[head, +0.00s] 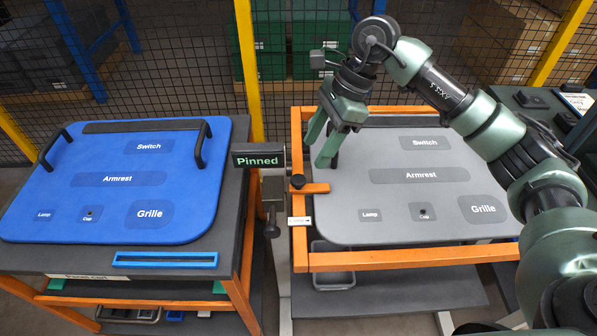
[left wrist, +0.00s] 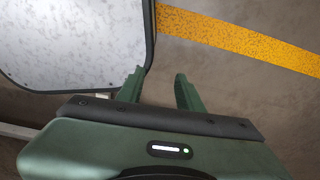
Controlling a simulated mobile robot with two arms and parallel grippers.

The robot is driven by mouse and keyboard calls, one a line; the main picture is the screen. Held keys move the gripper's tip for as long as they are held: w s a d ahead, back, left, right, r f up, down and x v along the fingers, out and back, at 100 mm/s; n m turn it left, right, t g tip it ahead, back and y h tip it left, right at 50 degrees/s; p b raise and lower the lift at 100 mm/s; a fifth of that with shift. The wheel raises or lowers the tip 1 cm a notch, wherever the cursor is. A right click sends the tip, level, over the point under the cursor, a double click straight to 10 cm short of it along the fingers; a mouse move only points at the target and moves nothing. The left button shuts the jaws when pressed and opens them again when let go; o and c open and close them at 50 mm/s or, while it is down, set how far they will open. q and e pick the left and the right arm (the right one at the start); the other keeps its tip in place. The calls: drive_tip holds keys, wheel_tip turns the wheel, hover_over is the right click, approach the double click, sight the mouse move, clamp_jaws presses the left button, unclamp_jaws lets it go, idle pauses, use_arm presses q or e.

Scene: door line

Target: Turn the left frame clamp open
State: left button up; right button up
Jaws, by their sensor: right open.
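The left frame clamp (head: 314,188) is a short orange bar with a black knob (head: 297,181), on the left rail of the orange frame (head: 299,236). Its bar points right, over the left edge of the grey panel (head: 350,210). My right gripper (head: 322,145) is open, fingers pointing down, above and a little right of the clamp, near the panel's upper left. It appears apart from the clamp. My left gripper (left wrist: 158,88) shows only in the left wrist view; its two green fingers are apart with nothing between them.
A blue panel (head: 100,200) with black handles lies on a cart at left. A mesh fence with yellow posts (head: 247,70) is behind. The left wrist view shows a pale panel (left wrist: 75,40) and a yellow floor stripe (left wrist: 240,38).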

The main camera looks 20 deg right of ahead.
sight(299, 178)
drive_tip(key=x, duration=0.2)
drive_tip(key=p+x, duration=0.1)
drive_tip(key=x, duration=0.2)
drive_tip(key=w+x, duration=0.1)
drive_tip(key=x, duration=0.2)
drive_tip(key=shift+d+f+p, duration=0.2)
drive_tip(key=shift+f+p, duration=0.1)
drive_tip(key=shift+w+a+f, duration=0.15)
drive_tip(key=shift+f, duration=0.3)
use_arm(q)
drive_tip(key=shift+r, duration=0.4)
use_arm(e)
clamp_jaws()
use_arm(q)
drive_tip(key=shift+a, duration=0.1)
